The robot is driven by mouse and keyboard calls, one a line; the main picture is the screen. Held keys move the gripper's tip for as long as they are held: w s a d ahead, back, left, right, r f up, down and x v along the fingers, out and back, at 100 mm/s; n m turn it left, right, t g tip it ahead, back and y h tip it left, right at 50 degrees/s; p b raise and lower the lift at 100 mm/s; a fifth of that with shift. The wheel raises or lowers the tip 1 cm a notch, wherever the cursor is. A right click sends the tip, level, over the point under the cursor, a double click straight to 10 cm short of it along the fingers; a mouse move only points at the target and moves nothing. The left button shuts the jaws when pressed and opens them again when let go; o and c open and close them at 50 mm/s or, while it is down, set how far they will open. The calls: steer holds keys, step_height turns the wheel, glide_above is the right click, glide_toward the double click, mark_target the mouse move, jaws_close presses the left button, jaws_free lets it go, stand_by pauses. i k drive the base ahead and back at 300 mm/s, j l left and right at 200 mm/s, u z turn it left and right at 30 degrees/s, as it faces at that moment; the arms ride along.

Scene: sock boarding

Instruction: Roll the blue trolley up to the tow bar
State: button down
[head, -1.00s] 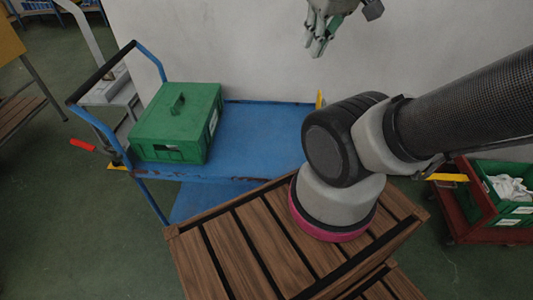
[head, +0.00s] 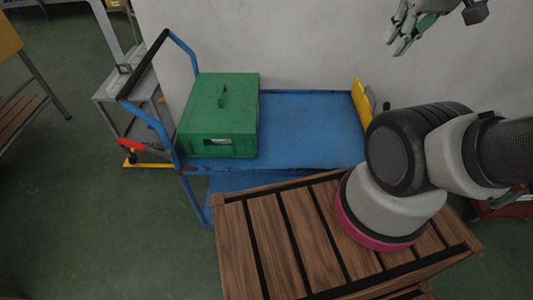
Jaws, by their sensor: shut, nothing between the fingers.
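The blue trolley (head: 310,120) stands along the pale wall in the head view, with its black-gripped push handle (head: 146,62) at the left. A closed green crate (head: 220,112) sits on the left part of its deck. A yellow upright piece (head: 361,100) shows at the deck's right end. I cannot tell whether it is the tow bar. My gripper (head: 397,45) is shut and empty, raised at the top right in front of the wall, apart from the trolley. The slatted wooden top under my arm hides the trolley's front lower right.
A grey stand (head: 125,85) is behind the handle, with a red lever (head: 131,146) and a yellow bar (head: 147,165) low beside it. A slatted wooden bench (head: 12,120) is at the far left. Green floor (head: 100,230) is clear at the lower left.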

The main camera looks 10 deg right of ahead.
mark_target(302, 132)
steer(key=i+j, duration=0.1)
steer(key=j, duration=0.7)
steer(key=i+j, duration=0.15)
steer(key=j, duration=0.3)
steer(key=j+u, duration=0.1)
steer(key=j, duration=0.3)
steer(key=i+j, duration=0.15)
steer(key=j, duration=0.25)
steer(key=l, duration=0.3)
steer(key=k, duration=0.05)
